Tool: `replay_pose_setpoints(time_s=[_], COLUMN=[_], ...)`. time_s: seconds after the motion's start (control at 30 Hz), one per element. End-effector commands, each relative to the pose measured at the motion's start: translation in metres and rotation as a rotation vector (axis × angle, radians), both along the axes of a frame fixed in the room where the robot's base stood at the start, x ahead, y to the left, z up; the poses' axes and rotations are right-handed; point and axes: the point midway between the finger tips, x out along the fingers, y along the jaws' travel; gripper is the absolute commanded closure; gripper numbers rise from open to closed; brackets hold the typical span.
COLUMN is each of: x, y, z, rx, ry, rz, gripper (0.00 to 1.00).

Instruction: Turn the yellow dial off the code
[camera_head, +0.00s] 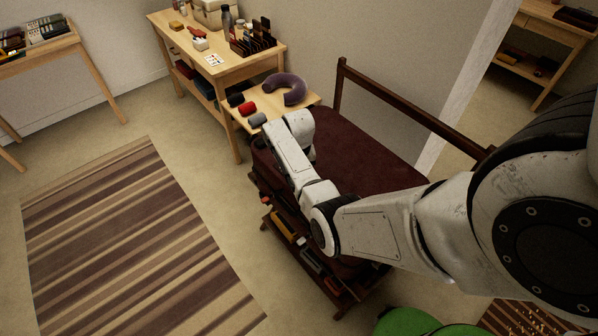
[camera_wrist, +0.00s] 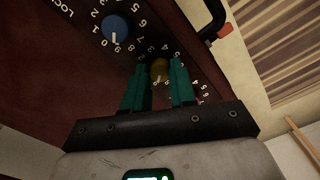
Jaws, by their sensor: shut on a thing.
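The yellow dial (camera_wrist: 160,70) shows in the wrist view on a dark strip with white digits around it. My gripper (camera_wrist: 160,76) has its two teal fingers on either side of the dial, shut on it. The fingers and the dark gripper body hide part of the dial and some of its digits. A blue dial (camera_wrist: 116,29) with a white mark sits up and left of it, with its own ring of digits. Part of the word "LOCK" shows at the top left. In the head view my arm hides the dials and my gripper.
A striped rug (camera_head: 130,240) covers the floor at left. A wooden table (camera_head: 205,60) holds several objects.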

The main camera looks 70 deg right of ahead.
Motion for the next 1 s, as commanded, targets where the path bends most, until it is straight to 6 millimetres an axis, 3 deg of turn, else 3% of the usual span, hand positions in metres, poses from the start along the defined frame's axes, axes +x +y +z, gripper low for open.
replay_pose_setpoints(time_s=[0.47,0.5,0.77,1.0], x=[0.0012,0.0012,0.0006,0.0004], y=[-0.0003,-0.0003,-0.0003,-0.0003], z=[0.0007,0.0007,0.0004,0.0009], rx=[-0.001,-0.001,-0.001,-0.001], ry=[-0.002,-0.002,0.000,0.000], rz=[-0.014,-0.014,-0.014,-0.014], gripper=[1.00,0.73,0.48,0.48])
